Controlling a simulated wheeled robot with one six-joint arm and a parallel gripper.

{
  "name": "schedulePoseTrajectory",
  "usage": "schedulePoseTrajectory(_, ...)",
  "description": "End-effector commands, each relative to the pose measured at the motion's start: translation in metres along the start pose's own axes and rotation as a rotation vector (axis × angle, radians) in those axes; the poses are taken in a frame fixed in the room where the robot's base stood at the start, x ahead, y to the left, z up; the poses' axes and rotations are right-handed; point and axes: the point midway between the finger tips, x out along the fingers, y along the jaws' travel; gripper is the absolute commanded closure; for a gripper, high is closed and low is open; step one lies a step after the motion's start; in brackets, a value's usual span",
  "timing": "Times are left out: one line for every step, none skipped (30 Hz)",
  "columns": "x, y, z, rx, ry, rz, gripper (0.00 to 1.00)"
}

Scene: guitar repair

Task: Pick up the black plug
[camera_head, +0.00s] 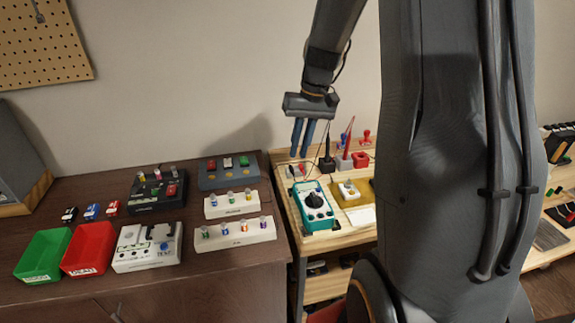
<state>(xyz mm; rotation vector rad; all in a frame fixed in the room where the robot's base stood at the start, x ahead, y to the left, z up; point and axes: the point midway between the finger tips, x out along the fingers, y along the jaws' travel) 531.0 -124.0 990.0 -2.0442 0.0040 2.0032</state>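A dark upright piece with a thin stalk (327,162), which looks like the black plug, stands on the light wooden bench at the right. It is small, and I cannot make out its exact shape. My gripper (300,154) hangs down from the arm, to the left of this piece and at the bench's back left corner. Its two blue fingers are slightly apart, with nothing seen between them. I cannot tell how high the fingertips are above the bench.
Red pieces (360,159) stand right of the dark piece. The dark cabinet (222,268) at left holds green (42,254) and red bins (88,247) and several devices. My arm hides the bench's right part.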

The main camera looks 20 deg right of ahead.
Motion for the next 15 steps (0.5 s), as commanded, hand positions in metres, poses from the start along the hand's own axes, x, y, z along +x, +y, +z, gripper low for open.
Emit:
schedulePoseTrajectory(0.005, 0.000, 0.001, 0.000, -0.004, -0.001, 0.87)
schedulePoseTrajectory(0.008, 0.000, 0.001, 0.000, -0.004, -0.001, 0.87)
schedulePoseTrajectory(0.013, 0.000, 0.001, 0.000, -0.004, 0.000, 0.87)
schedulePoseTrajectory(0.016, 0.000, 0.001, 0.000, -0.004, 0.000, 0.87)
schedulePoseTrajectory(0.018, 0.000, 0.002, 0.000, -0.004, 0.000, 0.87)
schedulePoseTrajectory(0.021, 0.000, 0.001, -0.001, -0.003, 0.000, 0.87)
schedulePoseTrajectory(0.023, 0.000, 0.001, -0.001, -0.003, 0.000, 0.87)
schedulePoseTrajectory(0.026, 0.000, 0.002, 0.000, -0.003, 0.000, 0.87)
schedulePoseTrajectory(0.030, 0.000, 0.003, 0.000, -0.005, -0.001, 0.87)
schedulePoseTrajectory(0.034, 0.000, 0.003, 0.000, -0.004, -0.001, 0.87)
schedulePoseTrajectory(0.038, 0.000, 0.003, 0.000, -0.005, -0.001, 0.87)
schedulePoseTrajectory(0.043, 0.000, 0.004, 0.001, -0.005, -0.001, 0.87)
schedulePoseTrajectory(0.047, 0.001, 0.004, 0.001, -0.004, 0.000, 0.87)
schedulePoseTrajectory(0.051, 0.001, 0.004, 0.001, -0.006, 0.000, 0.87)
schedulePoseTrajectory(0.056, 0.001, 0.003, 0.000, -0.004, 0.000, 0.87)
